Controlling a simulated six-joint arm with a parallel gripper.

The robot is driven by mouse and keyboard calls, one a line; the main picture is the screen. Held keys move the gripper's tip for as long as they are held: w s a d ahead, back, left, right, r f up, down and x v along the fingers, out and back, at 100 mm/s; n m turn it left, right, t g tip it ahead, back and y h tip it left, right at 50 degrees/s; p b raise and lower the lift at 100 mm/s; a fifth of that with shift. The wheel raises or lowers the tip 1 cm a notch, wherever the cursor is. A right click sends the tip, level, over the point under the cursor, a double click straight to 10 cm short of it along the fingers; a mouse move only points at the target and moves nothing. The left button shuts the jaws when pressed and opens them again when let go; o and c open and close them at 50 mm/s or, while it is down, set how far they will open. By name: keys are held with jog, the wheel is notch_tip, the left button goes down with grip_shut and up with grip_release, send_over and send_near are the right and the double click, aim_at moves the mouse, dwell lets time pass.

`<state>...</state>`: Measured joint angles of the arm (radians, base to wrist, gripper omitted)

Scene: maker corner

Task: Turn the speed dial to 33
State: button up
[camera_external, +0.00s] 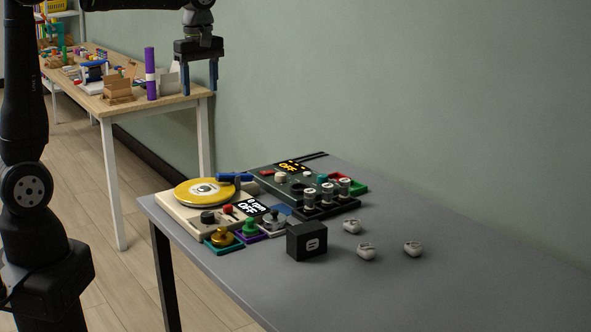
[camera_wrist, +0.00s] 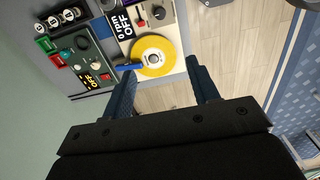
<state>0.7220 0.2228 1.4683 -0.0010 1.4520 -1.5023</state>
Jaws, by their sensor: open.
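A cream turntable (camera_external: 176,208) with a yellow record (camera_external: 205,191) stands at the left end of the grey table; the record also shows in the wrist view (camera_wrist: 153,56). A dark round dial (camera_external: 208,217) sits on its front corner, beside a red knob (camera_external: 228,209); the dial is near the top of the wrist view (camera_wrist: 158,13). I cannot read its markings. The turntable's display (camera_external: 251,209) reads 0 rpm OFF, also in the wrist view (camera_wrist: 121,22). My gripper (camera_external: 200,88) is open and empty, high above and apart from the turntable; its fingers frame the wrist view (camera_wrist: 162,88).
A dark control box (camera_external: 290,187) with knobs and an orange OFF display adjoins the turntable. Small coloured stands (camera_external: 222,238), a black cube (camera_external: 306,242) and several whitish pieces (camera_external: 366,251) stand in front. The table's right side is clear. A cluttered wooden table (camera_external: 125,107) stands behind.

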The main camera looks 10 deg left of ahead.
aim_at(207, 214)
jog(key=w+f+m+g, duration=0.2)
jog(key=w+f+m, duration=0.2)
jog(key=f, duration=0.4)
jog(key=w+f+m+g, duration=0.25)
jog(key=f+m, duration=0.25)
jog(key=f, duration=0.4)
jog(key=x, duration=1.7)
jog(key=shift+w, duration=0.15)
jog(key=shift+c, duration=0.2)
jog(key=c, duration=0.9)
